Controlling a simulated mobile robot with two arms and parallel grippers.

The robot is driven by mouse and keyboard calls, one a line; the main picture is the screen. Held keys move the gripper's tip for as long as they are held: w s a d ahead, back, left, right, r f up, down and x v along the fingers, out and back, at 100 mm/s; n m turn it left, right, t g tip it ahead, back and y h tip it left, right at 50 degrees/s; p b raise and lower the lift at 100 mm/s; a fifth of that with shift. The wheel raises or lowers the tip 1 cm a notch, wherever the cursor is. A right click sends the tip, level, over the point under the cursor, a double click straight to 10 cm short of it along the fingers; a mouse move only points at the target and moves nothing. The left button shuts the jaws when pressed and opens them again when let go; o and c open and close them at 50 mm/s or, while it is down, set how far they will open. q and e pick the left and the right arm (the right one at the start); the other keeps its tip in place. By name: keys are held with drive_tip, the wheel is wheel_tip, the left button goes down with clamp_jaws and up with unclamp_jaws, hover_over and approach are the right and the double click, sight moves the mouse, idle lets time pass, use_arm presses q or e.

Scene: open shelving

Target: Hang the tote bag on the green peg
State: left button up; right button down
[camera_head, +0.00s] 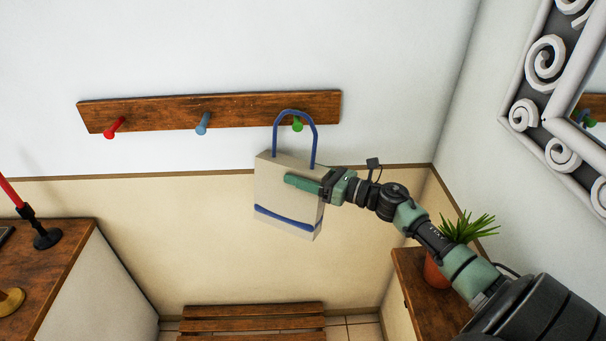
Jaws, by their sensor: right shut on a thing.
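A cream tote bag (284,203) with a blue stripe and a tall blue handle loop (294,112) is held upright in front of the wall. The green peg (298,125) on the wooden rack shows inside the loop, near its right side. I cannot tell whether the loop is around the peg or only in front of it. My right gripper (306,186) is shut on the upper right part of the bag, below the handle. My left gripper is not in view.
The wooden rack (160,113) also bears a red peg (114,128) and a blue peg (203,123). A wooden bench (250,322) stands below. A potted plant (434,270) stands on a cabinet at right, close to my right arm. A cabinet (60,255) is at left.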

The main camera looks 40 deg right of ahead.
drive_tip(key=shift+r, duration=0.1)
drive_tip(key=shift+c, duration=0.8)
unclamp_jaws()
drive_tip(key=shift+f, duration=0.2)
